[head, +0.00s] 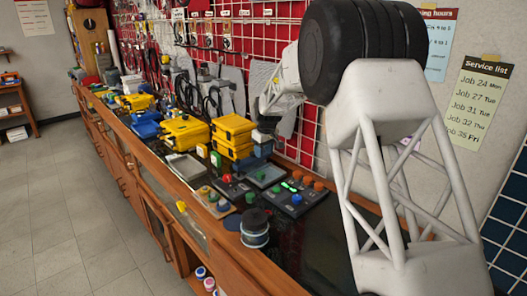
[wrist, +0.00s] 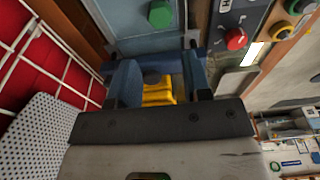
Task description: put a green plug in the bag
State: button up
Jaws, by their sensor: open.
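A round green piece (wrist: 160,14), possibly a plug, sits on a blue-grey panel at the top of the wrist view, beyond my fingertips. My gripper (head: 262,149) hangs over the bench beside the yellow cases. In the wrist view its blue fingers (wrist: 153,70) are apart, with a dark round shape and something yellow visible between them. I cannot pick out a bag in either view.
Stacked yellow cases (head: 232,135) stand left of my gripper. A dark control box (head: 296,197) with coloured knobs lies to its right. A red knob (wrist: 235,38) shows in the wrist view. The wire-grid wall (head: 255,40) runs behind. A dark-topped jar (head: 254,228) stands near the front edge.

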dwell(0.3)
jog(key=s+d+r+m, duration=0.1)
jog(key=s+d+r, duration=0.4)
jog(key=s, duration=0.4)
jog(key=s+d+r+m, duration=0.2)
jog(key=s+d+r, duration=0.3)
jog(key=s, duration=0.4)
jog(key=s+d+r+m, duration=0.1)
jog(key=s+d+r, duration=0.4)
jog(key=s, duration=0.5)
jog(key=s+d+f+m, duration=0.1)
jog(key=s+d, duration=0.1)
jog(key=s, duration=0.9)
jog(key=s+d+f+m+t+h, duration=0.1)
jog(key=s+d+m, duration=0.1)
jog(key=s, duration=1)
jog(key=s+d+f+m, duration=0.2)
jog(key=s+d, duration=0.2)
jog(key=s, duration=0.8)
jog(key=shift+s, duration=0.2)
